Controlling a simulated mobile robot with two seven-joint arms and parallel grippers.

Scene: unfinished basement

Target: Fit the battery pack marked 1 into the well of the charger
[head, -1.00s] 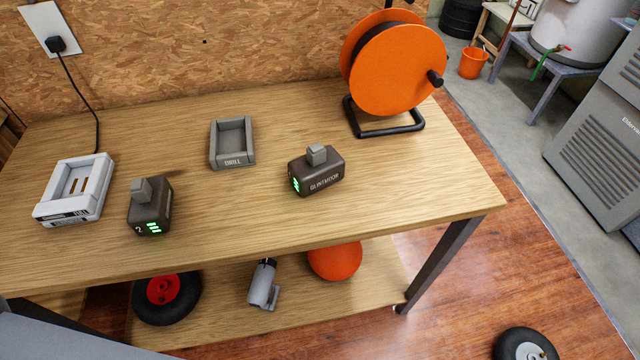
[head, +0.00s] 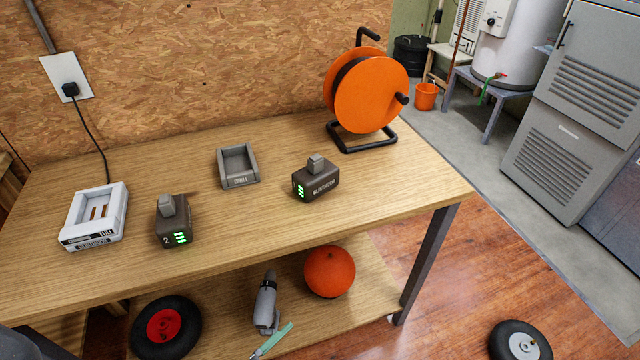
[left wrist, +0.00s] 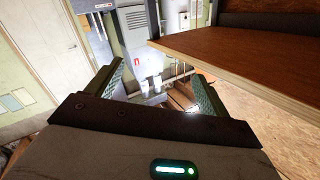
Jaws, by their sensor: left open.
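The white charger (head: 118,225) lies at the left of the workbench, its open well showing contact slots and nothing in it. A dark battery pack marked 2 (head: 182,216) stands just right of it, with green lights. A second dark pack (head: 322,186), with green lights and lettering on its side, stands farther right; I cannot read a 1 on it. My left gripper (left wrist: 163,72) shows only in the left wrist view, open and empty, below the level of a wooden board and away from the packs. My right gripper is in neither view.
A grey tray marked DRILL (head: 255,181) lies between the packs, farther back. An orange cable reel (head: 368,97) stands at the bench's back right. A cord runs from the wall socket (head: 66,80) down behind the charger. The bench's front strip (head: 290,228) is clear.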

